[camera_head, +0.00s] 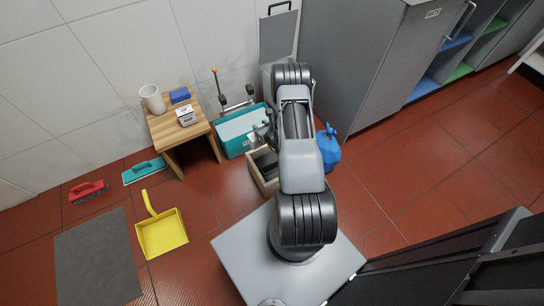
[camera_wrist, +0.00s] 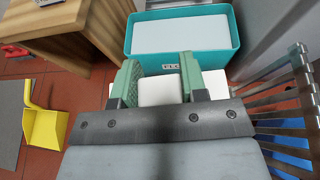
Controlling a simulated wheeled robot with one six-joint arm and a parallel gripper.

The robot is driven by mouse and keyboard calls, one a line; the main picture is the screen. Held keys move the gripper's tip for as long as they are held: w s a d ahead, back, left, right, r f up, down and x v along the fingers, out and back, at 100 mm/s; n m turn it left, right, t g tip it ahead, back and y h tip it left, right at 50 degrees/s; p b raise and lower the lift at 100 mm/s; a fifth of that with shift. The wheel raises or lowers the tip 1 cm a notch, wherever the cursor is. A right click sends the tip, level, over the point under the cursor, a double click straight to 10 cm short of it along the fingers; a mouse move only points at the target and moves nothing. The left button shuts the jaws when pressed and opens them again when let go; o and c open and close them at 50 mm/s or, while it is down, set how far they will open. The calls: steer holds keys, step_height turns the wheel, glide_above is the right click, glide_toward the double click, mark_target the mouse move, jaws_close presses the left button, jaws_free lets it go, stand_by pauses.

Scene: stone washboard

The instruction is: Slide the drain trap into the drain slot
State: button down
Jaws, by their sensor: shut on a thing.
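My gripper (camera_wrist: 160,85) shows in the wrist view with two green ribbed fingers. It is shut on a pale block, seemingly the drain trap (camera_wrist: 160,92), which sits between the fingers. The block's lower part is hidden by the dark gripper bar. A white surface (camera_wrist: 216,84) lies behind the fingers in the wrist view. I cannot make out the drain slot.
A teal bin (camera_head: 232,147) stands behind the stone box, beside a wooden stool (camera_head: 170,130). A blue jug (camera_head: 328,150) is at right. Metal bars (camera_wrist: 285,112) run along the wrist view's right side.

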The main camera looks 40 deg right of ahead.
steer(key=s+d+f+b, duration=0.1)
steer(key=s+f+b, duration=0.1)
steer(key=f, duration=0.5)
steer(key=s+d+f+m+h+b, duration=0.1)
steer(key=d+f+b, duration=0.1)
steer(key=f, duration=0.6)
steer(key=shift+s+d+b, duration=0.3)
steer(key=shift+s+b, duration=0.1)
steer(key=shift+b, duration=0.2)
steer(key=shift+s+f, duration=0.1)
steer(key=shift+f, duration=0.05)
steer(key=shift+f, duration=0.1)
steer(key=shift+f+b, duration=2.8)
steer(key=shift+b, duration=0.3)
steer(key=shift+f, duration=0.1)
steer(key=shift+f+b, duration=0.35)
steer(key=shift+b, duration=0.1)
steer(key=shift+f+b, duration=1.7)
steer(key=shift+f, duration=0.55)
steer(key=shift+r, duration=0.3)
